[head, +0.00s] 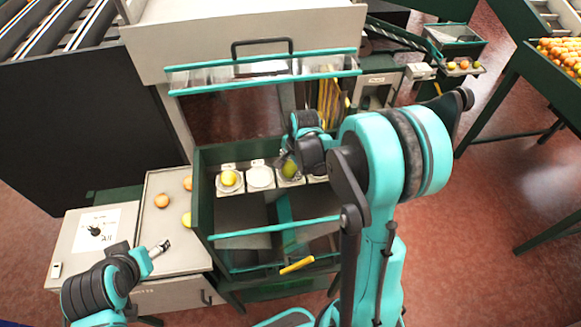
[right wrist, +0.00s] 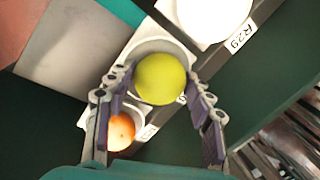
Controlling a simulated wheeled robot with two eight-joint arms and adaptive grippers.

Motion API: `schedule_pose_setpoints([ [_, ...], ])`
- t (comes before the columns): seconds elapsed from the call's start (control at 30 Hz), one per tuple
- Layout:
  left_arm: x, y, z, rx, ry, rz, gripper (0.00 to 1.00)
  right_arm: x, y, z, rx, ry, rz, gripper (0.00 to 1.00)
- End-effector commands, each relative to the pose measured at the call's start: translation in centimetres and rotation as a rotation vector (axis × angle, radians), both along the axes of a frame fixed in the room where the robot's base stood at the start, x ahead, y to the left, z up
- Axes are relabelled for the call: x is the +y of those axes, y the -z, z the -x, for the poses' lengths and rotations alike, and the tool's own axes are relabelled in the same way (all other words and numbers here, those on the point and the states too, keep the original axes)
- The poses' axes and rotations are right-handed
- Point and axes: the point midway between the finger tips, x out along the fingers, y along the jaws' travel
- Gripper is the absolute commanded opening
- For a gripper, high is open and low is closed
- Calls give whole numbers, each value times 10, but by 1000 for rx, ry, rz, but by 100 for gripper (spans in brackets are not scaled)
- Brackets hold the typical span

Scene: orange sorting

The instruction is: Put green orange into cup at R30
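The green orange (right wrist: 160,78) sits in or just over a white cup (right wrist: 128,56) in the right wrist view. It also shows in the head view (head: 290,168), at the third cup from the left. My right gripper (right wrist: 158,82) is above it with its fingers spread on both sides, and narrow gaps show between fingertips and fruit. The cup's own label is mostly hidden. The neighbouring empty cup (right wrist: 205,12) has the label R29 (right wrist: 241,36). My left gripper (head: 161,247) is over the tray at left, too small to tell its opening.
An orange fruit (right wrist: 120,131) lies in the cup on the other side. Loose fruits (head: 162,201) lie on the grey tray (head: 165,240). Green frame walls (head: 203,185) and a teal bar (head: 275,228) surround the cups.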

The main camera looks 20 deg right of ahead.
Motion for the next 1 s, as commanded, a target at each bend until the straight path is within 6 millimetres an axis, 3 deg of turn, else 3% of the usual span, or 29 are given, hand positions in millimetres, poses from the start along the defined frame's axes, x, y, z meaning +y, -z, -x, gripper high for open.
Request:
schedule_pose_setpoints([
  [0.47, 0, -6, 0, 0, 0, 0, 69, 0, -9, 1, 0, 0, 0, 69],
  [0.8, 0, -11, 0, 0, 0, 0, 69, -4, -78, 18, 0, 0, 0, 69],
  [1.0, 0, -13, 0, 0, 0, 0, 69, -6, -110, 25, 0, 0, 0, 69],
])
